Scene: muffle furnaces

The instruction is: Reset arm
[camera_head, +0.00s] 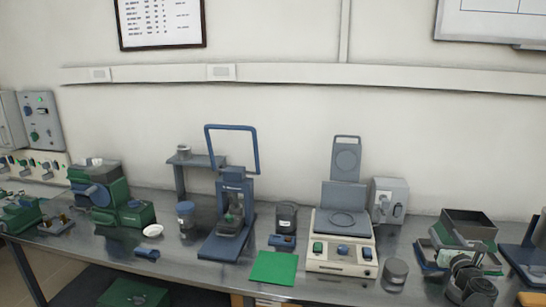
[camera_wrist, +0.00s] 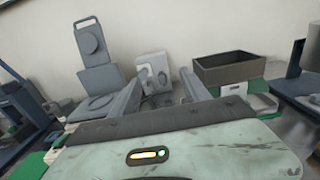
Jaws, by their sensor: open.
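My gripper (camera_wrist: 162,78) shows in the wrist view. Its two grey fingers stand apart with nothing between them, and its pale body with a small lit strip fills the bottom of the picture. Past the fingertips is a light grey box (camera_wrist: 153,74) against the wall, apart from them as far as I can see.
A long metal bench (camera_head: 180,255) runs along the wall, crowded with equipment. A blue press (camera_head: 234,210), a cream heating unit (camera_head: 342,240) and a dark open bin (camera_head: 468,222) stand on it. A green mat (camera_head: 274,268) lies near the front edge.

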